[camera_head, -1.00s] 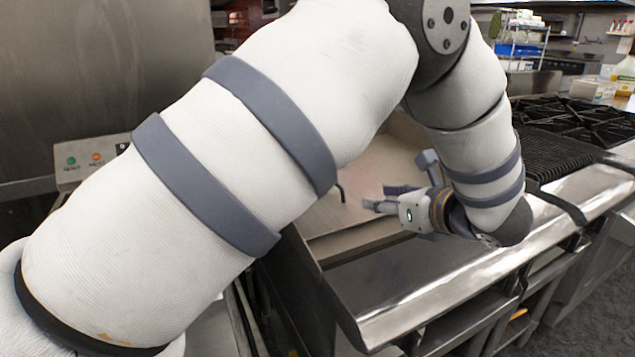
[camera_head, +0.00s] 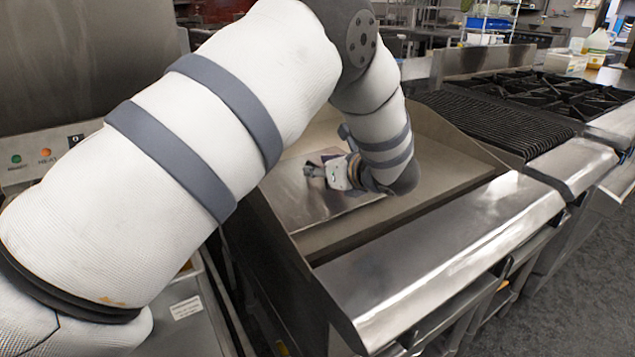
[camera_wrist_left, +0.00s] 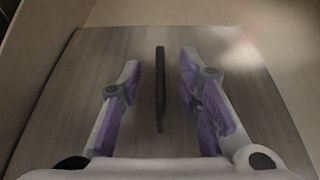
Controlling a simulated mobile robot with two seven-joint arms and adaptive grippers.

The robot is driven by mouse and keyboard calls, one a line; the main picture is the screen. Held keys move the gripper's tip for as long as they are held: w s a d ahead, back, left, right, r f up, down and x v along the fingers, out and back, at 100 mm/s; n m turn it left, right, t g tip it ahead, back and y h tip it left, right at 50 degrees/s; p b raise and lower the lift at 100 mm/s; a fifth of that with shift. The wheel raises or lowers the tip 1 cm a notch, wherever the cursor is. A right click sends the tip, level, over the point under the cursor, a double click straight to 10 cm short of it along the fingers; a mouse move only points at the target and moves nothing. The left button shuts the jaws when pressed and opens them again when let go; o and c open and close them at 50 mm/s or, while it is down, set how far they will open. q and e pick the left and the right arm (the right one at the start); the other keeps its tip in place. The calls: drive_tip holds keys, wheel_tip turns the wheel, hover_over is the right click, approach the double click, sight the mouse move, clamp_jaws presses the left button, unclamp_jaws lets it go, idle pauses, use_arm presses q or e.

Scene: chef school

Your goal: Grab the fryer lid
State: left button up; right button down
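The fryer lid (camera_head: 297,203) is a flat metal plate lying in the walled griddle-like tray; my left arm hides part of it. It also fills the middle of the left wrist view (camera_wrist_left: 210,55), with a thin dark handle (camera_wrist_left: 160,88) standing on it. My left gripper (camera_head: 316,167) is low over the lid. In the left wrist view its two purple-padded fingers (camera_wrist_left: 160,72) are open, one on each side of the handle, with gaps on both sides. I cannot tell how far down the handle they reach. My right gripper is not in view.
Raised walls surround the tray, with a steel front ledge (camera_head: 440,250). A grill grate (camera_head: 500,120) and burners (camera_head: 560,95) lie to the right. A panel with green and orange buttons (camera_head: 40,160) stands at the left. The floor at the lower right is clear.

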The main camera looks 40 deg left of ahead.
use_arm(q)
drive_tip(key=shift+w+a+f, duration=0.1)
drive_tip(key=shift+a+f, duration=0.05)
drive_tip(key=shift+a, duration=0.15)
clamp_jaws()
